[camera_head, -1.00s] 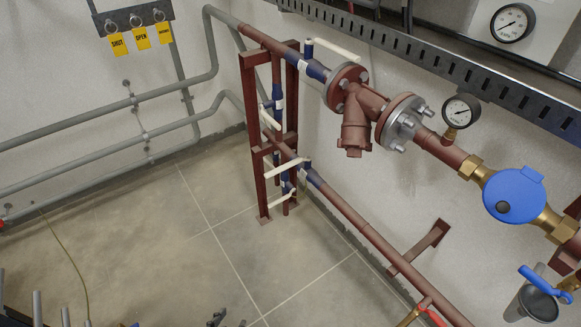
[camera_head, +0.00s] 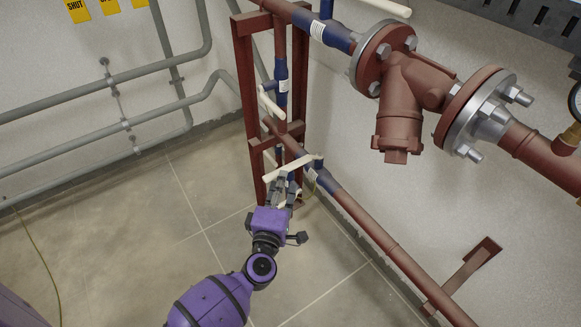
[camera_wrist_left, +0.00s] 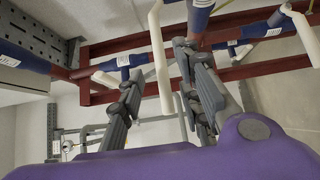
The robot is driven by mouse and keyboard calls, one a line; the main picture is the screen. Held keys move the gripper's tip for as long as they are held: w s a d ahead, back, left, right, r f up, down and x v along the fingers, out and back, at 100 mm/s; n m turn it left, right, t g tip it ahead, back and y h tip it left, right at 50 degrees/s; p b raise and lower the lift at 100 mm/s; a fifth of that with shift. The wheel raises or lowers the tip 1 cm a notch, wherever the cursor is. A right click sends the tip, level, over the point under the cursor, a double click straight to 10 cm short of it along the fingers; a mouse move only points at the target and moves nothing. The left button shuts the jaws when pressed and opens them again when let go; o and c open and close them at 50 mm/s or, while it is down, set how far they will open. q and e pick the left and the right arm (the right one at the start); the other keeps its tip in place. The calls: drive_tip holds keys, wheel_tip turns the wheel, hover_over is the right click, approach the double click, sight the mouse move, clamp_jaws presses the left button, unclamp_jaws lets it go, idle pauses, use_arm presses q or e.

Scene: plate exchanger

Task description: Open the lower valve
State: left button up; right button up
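The lower valve (camera_head: 318,174) is a blue-wrapped body on the lower red pipe, with a long cream lever (camera_head: 291,168) slanting across the pipe. My left gripper (camera_head: 283,184) is at this lever, coming from below and in front. In the left wrist view its two fingers (camera_wrist_left: 160,78) stand apart, with a cream lever (camera_wrist_left: 158,50) reaching down between them. Contact is not clear. Another blue valve (camera_head: 281,85) with a cream lever (camera_head: 270,105) is on the vertical pipe above. My right gripper is not in view.
A red steel frame (camera_head: 247,80) stands close behind the gripper. The large red strainer (camera_head: 402,100) and its flange (camera_head: 480,110) are at the upper right. Grey pipes (camera_head: 80,90) run along the left wall.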

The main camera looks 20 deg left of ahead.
sight(287, 167)
use_arm(q)
drive_tip(key=w, duration=0.4)
drive_tip(key=w+a, duration=0.1)
drive_tip(key=w, duration=0.1)
drive_tip(key=shift+w, duration=0.1)
drive_tip(key=shift+d, duration=0.1)
drive_tip(key=shift+c, duration=0.5)
clamp_jaws()
